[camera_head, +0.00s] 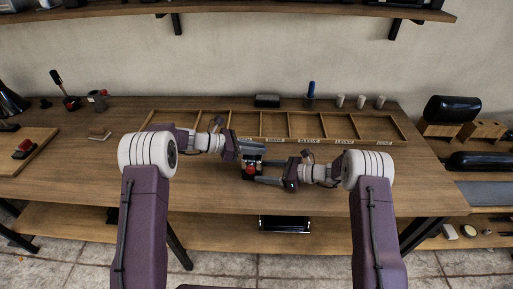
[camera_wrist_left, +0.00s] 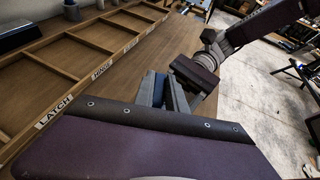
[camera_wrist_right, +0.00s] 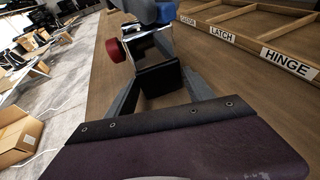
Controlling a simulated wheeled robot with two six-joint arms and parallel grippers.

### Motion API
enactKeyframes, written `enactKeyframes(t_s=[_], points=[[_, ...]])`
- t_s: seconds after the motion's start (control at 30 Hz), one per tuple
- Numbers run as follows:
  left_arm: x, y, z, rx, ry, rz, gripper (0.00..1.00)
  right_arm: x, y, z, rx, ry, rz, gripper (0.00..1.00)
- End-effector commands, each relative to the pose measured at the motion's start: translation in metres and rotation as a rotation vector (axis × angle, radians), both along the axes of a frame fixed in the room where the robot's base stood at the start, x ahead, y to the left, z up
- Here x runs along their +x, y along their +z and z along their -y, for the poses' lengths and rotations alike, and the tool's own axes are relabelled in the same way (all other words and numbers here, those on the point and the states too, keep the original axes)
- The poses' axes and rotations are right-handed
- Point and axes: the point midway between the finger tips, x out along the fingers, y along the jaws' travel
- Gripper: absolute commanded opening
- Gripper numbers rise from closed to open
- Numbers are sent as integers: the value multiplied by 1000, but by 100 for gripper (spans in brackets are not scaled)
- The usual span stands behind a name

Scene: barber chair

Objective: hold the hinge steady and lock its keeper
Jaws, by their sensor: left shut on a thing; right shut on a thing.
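The hinge (camera_head: 251,163) is a small dark block with a red knob, held between my two grippers over the middle of the table. In the right wrist view the hinge (camera_wrist_right: 157,76) shows a black lower part, a shiny face and the red knob (camera_wrist_right: 115,50) on its left side. My left gripper (camera_head: 243,152) is shut on its upper part, where a blue piece (camera_wrist_left: 160,86) shows between the fingers. My right gripper (camera_head: 259,178) comes from the right and is shut on the black lower part. I cannot tell which part is the keeper, or its state.
A wooden tray (camera_head: 340,141) with labelled compartments, such as LATCH and HINGE, lies behind the grippers; the compartments in view look empty. A dark block (camera_head: 267,100), a blue-topped item (camera_head: 311,90) and white cylinders (camera_head: 361,101) stand behind it. The table front is mostly clear.

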Motion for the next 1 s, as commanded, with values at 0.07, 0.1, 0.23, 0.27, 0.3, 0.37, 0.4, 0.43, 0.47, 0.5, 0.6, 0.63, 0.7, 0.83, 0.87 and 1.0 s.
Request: enactKeyframes(t_s=[0.07, 0.1, 0.23, 0.27, 0.3, 0.37, 0.4, 0.43, 0.47, 0.5, 0.6, 0.63, 0.7, 0.83, 0.87, 1.0], points=[[0, 0, 1, -1, -65, 3, 0, 0, 0, 0, -1, 0, -1, 39], [-1, 0, 1, -1, -96, 2, 0, 0, 0, 0, -1, 0, -1, 39], [-2, -1, 1, -2, -185, 0, 0, 0, 0, 0, -1, 0, -1, 38], [-3, 0, 1, -2, -204, 1, 0, 0, 0, 0, 0, 0, -1, 38], [-3, 0, 1, -3, -225, 1, 0, 0, 0, 0, 0, 0, -1, 38], [-3, 0, 1, -3, -256, 1, 0, 0, 0, 0, 0, 0, -1, 38], [-3, 0, 2, -4, -272, 0, 0, 0, 0, 0, 0, 0, 0, 38], [-3, 0, 2, -3, -284, 2, 0, 0, 0, 0, 0, 0, 0, 38], [-4, 0, 2, -4, -295, 1, 0, 0, 0, 0, 0, 0, 0, 38], [-4, 0, 2, -4, -308, 0, 0, 0, 0, 0, 0, 0, 0, 38], [-5, 1, 2, -3, -334, -1, 0, 0, 0, 0, -1, 0, 0, 38], [-5, 1, 2, -3, -340, 1, 0, 0, 0, 0, -1, 0, 0, 38], [-6, 1, 1, -2, -351, 1, 0, 0, 0, 0, -1, 0, 0, 38], [-7, 1, 1, 0, -362, -2, 0, 0, 0, 0, -1, 0, -1, 38], [-7, 1, 1, 0, -363, -2, 0, 0, 0, 0, -1, -1, -1, 38], [-7, 1, 1, -1, -363, -3, 0, 0, 0, 0, -1, -1, -1, 38]])
